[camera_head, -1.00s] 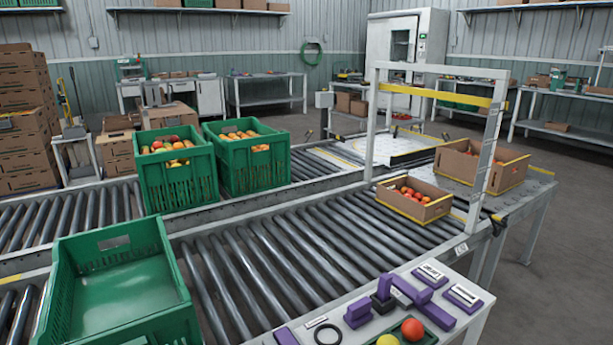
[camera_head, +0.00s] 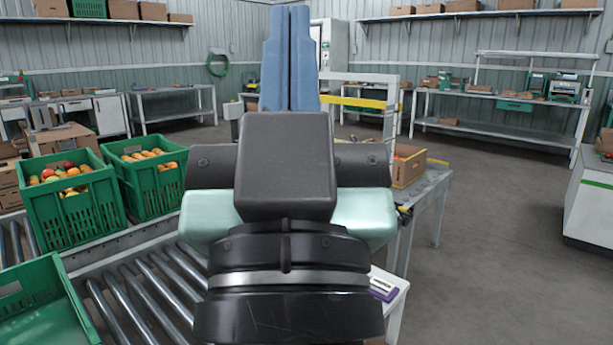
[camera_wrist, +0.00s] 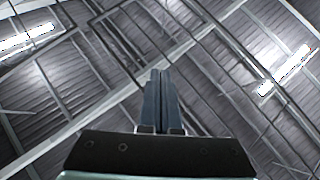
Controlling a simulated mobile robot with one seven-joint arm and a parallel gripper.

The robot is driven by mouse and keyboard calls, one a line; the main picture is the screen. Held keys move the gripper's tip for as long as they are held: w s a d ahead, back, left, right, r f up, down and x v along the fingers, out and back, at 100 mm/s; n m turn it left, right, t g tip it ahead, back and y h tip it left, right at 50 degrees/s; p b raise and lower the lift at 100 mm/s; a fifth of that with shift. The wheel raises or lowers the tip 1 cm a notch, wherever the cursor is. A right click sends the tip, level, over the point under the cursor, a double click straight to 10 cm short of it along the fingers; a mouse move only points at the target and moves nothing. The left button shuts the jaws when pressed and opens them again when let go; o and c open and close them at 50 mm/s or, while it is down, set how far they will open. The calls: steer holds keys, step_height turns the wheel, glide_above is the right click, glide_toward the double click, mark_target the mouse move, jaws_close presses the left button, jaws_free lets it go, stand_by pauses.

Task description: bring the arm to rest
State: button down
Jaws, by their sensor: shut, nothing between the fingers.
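My gripper (camera_head: 290,12) stands raised in front of the head camera, its two blue fingers pointing up and closed together. The dark wrist block and pale green housing below it fill the middle of the view. In the wrist view the shut fingers (camera_wrist: 159,75) point toward the roof, with nothing between them. My gripper touches nothing that I can see.
An empty green crate (camera_head: 45,325) is at lower left. A cardboard box (camera_head: 408,168) sits behind my arm. Open floor (camera_head: 490,240) lies right.

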step_height(320, 180, up, 31)
steer(key=s+d+h+p, duration=0.1)
steer(key=p, duration=2.8)
steer(key=shift+s+d+m+t, duration=0.2)
steer(key=shift+m+t, duration=0.1)
steer(key=shift+a, duration=0.1)
